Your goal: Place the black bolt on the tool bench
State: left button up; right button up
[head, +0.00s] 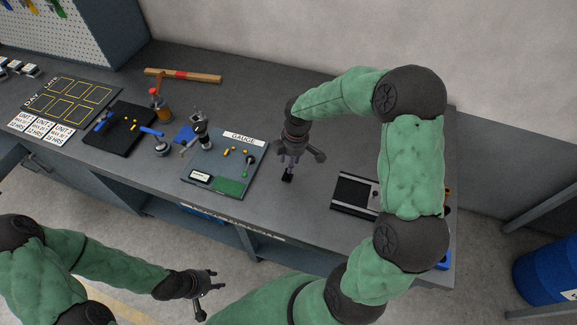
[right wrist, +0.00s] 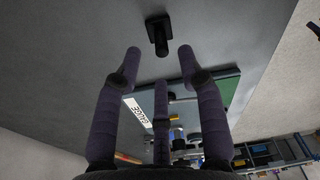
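The black bolt (head: 287,175) is on the grey tool bench (head: 310,110), right of the gauge board. In the right wrist view the bolt (right wrist: 157,36) shows a wide end and a narrower end, just beyond my fingertips. My right gripper (head: 294,160) points down over the bench close to the bolt. Its fingers (right wrist: 160,55) are spread, with nothing between them; I cannot tell the exact gap to the bolt. My left gripper (head: 208,290) is open and empty, low in front of the bench, away from the bolt.
The gauge board (head: 222,172) lies left of the bolt. A black-and-grey device (head: 353,193) sits to the right, partly behind my right arm. A hammer (head: 183,76) lies at the back. A black tray (head: 118,140) and printed mat are farther left. Bench behind the bolt is clear.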

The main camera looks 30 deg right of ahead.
jog(key=r, duration=0.4)
jog(key=r+p, duration=0.1)
jog(key=r, duration=0.1)
jog(key=shift+s+d, duration=0.15)
jog(key=shift+d, duration=0.1)
jog(key=shift+f, duration=0.1)
